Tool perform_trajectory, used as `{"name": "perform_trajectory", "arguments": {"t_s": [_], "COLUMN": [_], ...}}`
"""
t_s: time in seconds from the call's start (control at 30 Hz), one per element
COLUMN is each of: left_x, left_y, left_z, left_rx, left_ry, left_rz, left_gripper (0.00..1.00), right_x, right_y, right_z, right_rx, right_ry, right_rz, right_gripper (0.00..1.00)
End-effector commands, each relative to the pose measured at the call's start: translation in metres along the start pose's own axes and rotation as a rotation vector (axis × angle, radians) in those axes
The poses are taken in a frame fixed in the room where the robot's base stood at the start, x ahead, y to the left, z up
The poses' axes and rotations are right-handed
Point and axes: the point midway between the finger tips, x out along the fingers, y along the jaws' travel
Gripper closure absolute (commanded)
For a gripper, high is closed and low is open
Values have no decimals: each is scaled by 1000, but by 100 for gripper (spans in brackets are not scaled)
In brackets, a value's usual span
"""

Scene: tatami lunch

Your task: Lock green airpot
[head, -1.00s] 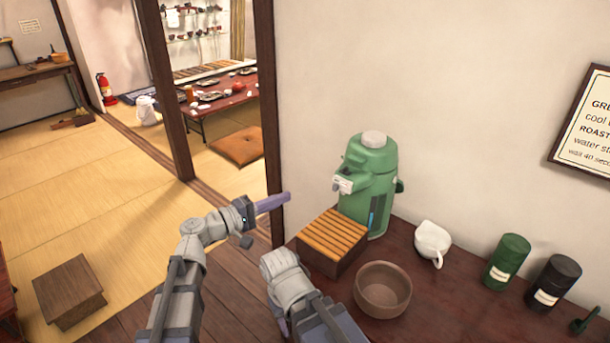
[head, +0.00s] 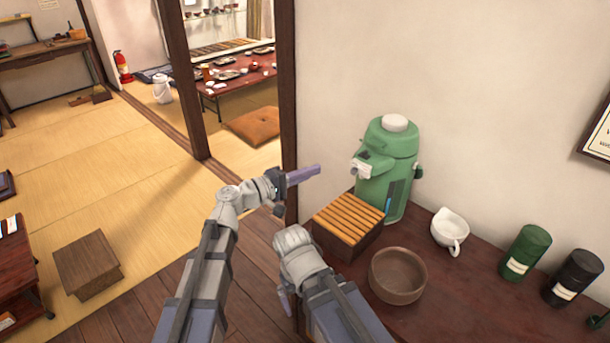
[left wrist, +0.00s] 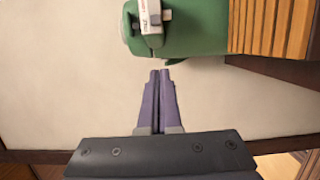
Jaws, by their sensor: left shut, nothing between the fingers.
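The green airpot (head: 388,165) with a white top cap stands upright on the dark counter, behind a slatted wooden box. A pale panel (head: 362,171) shows on its spout head. In the left wrist view the panel (left wrist: 151,18) carries small print and a little grey tab (left wrist: 166,15). My left gripper (head: 319,169) has purple fingers, shut and empty. It is left of the spout head, at about its height in the picture, with a gap between them. In the left wrist view its fingertips (left wrist: 160,72) point at the airpot, apart from it.
The slatted box (head: 347,222) stands in front of the airpot. A brown bowl (head: 398,276), a white spouted cup (head: 450,231), a green canister (head: 525,252) and a black canister (head: 573,277) stand on the counter. A dark post (head: 289,110) rises behind my left gripper.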

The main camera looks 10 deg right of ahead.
Motion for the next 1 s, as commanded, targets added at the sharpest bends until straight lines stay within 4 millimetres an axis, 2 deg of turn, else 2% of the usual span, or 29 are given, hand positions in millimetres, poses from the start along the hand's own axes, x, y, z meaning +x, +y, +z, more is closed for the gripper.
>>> {"name": "perform_trajectory", "arguments": {"t_s": [0.03,0.1,0.27,0.33,0.5,1.0], "left_x": [14,29,58,56,60,63], "left_y": [0,0,0,0,0,0], "left_z": [-2,-2,-1,15,32,39], "left_rx": [0,0,0,0,0,0], "left_ry": [-3,-3,-2,-2,-1,1], "left_rz": [0,0,0,0,0,0], "left_gripper": [100,100,100,100,100,100], "right_x": [0,0,0,0,0,0], "right_y": [0,0,0,0,0,0], "right_z": [0,0,0,0,0,0], "right_rx": [0,0,0,0,0,0], "right_ry": [0,0,0,0,0,0], "right_rz": [0,0,0,0,0,0], "right_gripper": [0,0,0,0,0,0]}}
